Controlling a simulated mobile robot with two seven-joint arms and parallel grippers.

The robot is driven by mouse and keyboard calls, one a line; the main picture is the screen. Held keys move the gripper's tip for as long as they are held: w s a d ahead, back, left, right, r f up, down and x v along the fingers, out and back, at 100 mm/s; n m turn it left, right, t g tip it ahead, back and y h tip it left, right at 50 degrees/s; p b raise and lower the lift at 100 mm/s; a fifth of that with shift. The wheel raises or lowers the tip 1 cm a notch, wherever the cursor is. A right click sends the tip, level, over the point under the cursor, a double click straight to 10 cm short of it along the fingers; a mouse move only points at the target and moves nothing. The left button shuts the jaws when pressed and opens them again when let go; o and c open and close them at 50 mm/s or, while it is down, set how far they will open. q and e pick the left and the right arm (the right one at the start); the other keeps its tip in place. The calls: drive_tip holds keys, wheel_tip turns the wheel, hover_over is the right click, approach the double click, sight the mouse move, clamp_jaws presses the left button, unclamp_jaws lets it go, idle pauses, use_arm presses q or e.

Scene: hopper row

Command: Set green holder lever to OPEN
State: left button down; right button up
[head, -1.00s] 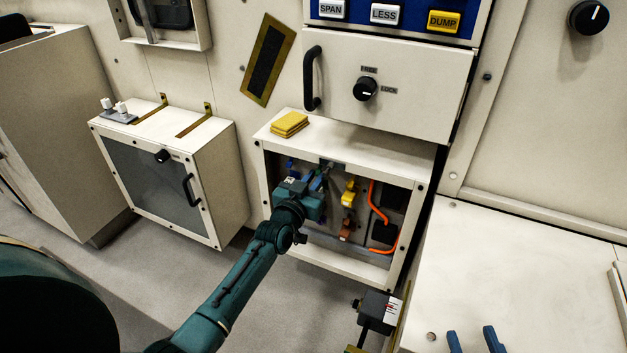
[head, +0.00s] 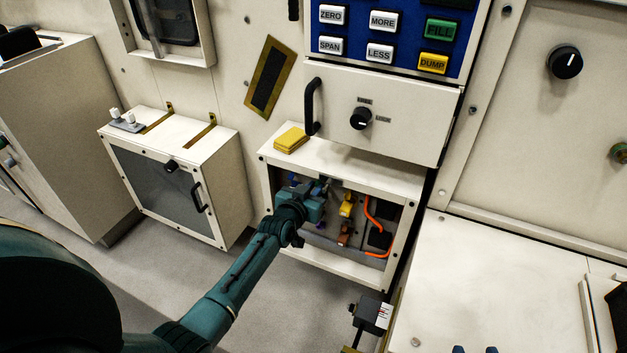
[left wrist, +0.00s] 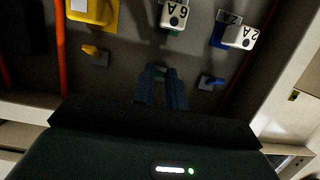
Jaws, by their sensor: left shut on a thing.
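My left gripper (head: 318,190) reaches into the open-fronted cabinet under the drawer. In the left wrist view its two fingers (left wrist: 162,88) are shut on the green lever (left wrist: 159,71), of which only a little shows between the tips. The green holder (left wrist: 173,30) with a white fuse piece marked 6A is just above it, at the top. A yellow lever (left wrist: 92,51) is to the left and a blue lever (left wrist: 211,82) to the right, both apart from the fingers. The lever's position marking cannot be read. My right gripper's two blue fingertips (head: 475,350) show apart at the bottom edge.
The yellow holder (left wrist: 92,10) and the blue holder with a white piece marked 2A (left wrist: 238,36) flank the green one. An orange cable (head: 375,222) runs inside the cabinet (head: 345,273). A yellow pad (head: 291,140) lies on its top.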

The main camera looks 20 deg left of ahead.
drive_tip(key=shift+d+r, duration=0.1)
drive_tip(key=shift+r, duration=0.1)
use_arm(q)
drive_tip(key=c, duration=1.4)
unclamp_jaws()
drive_tip(key=shift+c, duration=0.2)
drive_tip(key=shift+s, duration=0.15)
